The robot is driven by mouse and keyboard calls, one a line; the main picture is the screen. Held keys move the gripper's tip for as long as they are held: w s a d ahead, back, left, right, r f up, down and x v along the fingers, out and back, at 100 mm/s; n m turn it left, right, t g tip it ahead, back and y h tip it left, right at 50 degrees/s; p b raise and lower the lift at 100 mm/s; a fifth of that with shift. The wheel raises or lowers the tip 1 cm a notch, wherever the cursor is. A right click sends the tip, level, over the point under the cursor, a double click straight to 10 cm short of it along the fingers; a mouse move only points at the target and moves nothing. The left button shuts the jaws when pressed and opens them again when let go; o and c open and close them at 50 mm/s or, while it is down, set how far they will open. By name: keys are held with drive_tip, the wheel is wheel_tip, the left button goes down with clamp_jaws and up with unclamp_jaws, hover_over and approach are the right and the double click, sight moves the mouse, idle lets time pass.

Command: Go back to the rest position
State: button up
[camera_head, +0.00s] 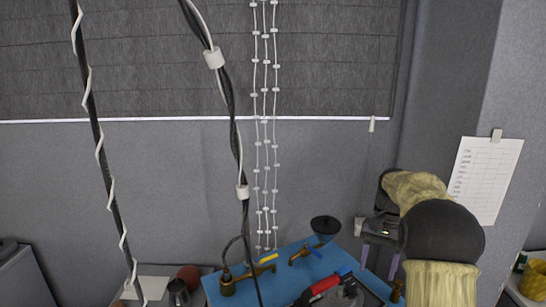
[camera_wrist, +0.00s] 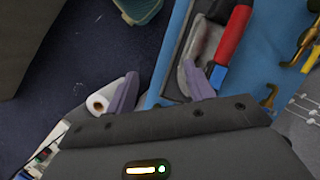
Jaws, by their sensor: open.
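My gripper (camera_head: 379,262) is at the right in the head view, at the right end of the blue table, with its purple fingers pointing down. In the wrist view my gripper (camera_wrist: 161,90) has its two fingers spread wide apart with nothing between them. The blue table (camera_wrist: 262,58) shows there, its edge running between the fingers. A tool with a red and blue handle (camera_wrist: 232,48) lies in a grey tray close to the right finger. I cannot tell whether that finger touches the tray.
Brass-coloured taps (camera_head: 229,283) and a dark funnel-like thing (camera_head: 325,226) stand on the blue table. A white roll (camera_wrist: 98,102) lies left of the fingers in the wrist view. A paper sheet (camera_head: 486,178) hangs on the right wall. Cables hang in front.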

drive_tip(key=s+a+f+n+t, duration=0.2)
drive_tip(key=s+a+f, duration=0.1)
drive_tip(key=s, duration=0.3)
drive_tip(key=s+a+f+n+t+h+b, duration=0.1)
drive_tip(key=s+a+f+n+t, duration=0.1)
drive_tip(key=s+a+f, duration=0.2)
drive_tip(key=s+a+f+n+t+h, duration=0.1)
drive_tip(key=s+a+f+n+t, duration=0.1)
drive_tip(key=s, duration=0.7)
drive_tip(key=shift+s+a+f+b, duration=0.15)
drive_tip(key=shift+a+f+b, duration=0.2)
drive_tip(key=shift+a+f, duration=0.45)
idle(1.0)
